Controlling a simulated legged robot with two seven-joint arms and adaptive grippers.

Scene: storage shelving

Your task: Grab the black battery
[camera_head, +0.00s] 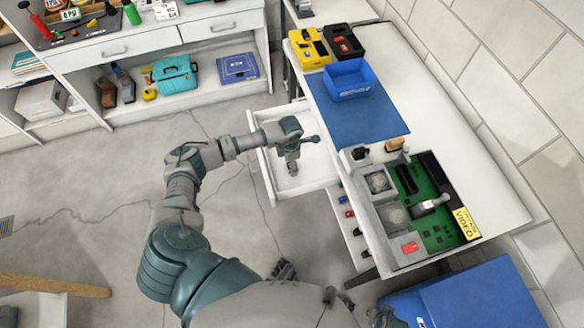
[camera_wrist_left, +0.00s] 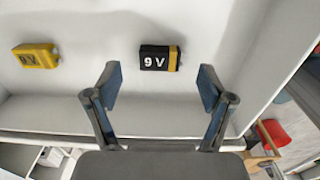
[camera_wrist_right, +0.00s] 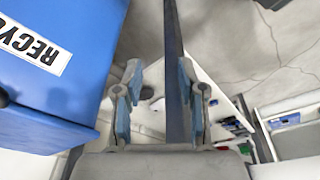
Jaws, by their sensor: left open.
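The black battery (camera_wrist_left: 160,58), marked 9V with a gold band at its right end, lies on the white floor of the open drawer in the left wrist view. A yellow 9V battery (camera_wrist_left: 36,56) lies to its left. My left gripper (camera_wrist_left: 160,84) is open, with the black battery showing beyond and between its fingertips, not held. In the head view my left gripper (camera_head: 292,165) hangs over the open drawer (camera_head: 264,178); the batteries cannot be made out there. My right gripper (camera_wrist_right: 158,78) is open and empty beside a blue bin in the right wrist view.
The drawer's white walls surround the batteries. The workbench (camera_head: 470,140) holds a blue mat (camera_head: 372,118), a blue tray (camera_head: 348,84), yellow and black cases and a green circuit board. The blue recycling bin (camera_wrist_right: 45,75) stands close to my right gripper. Shelving (camera_head: 200,88) stands at the back left.

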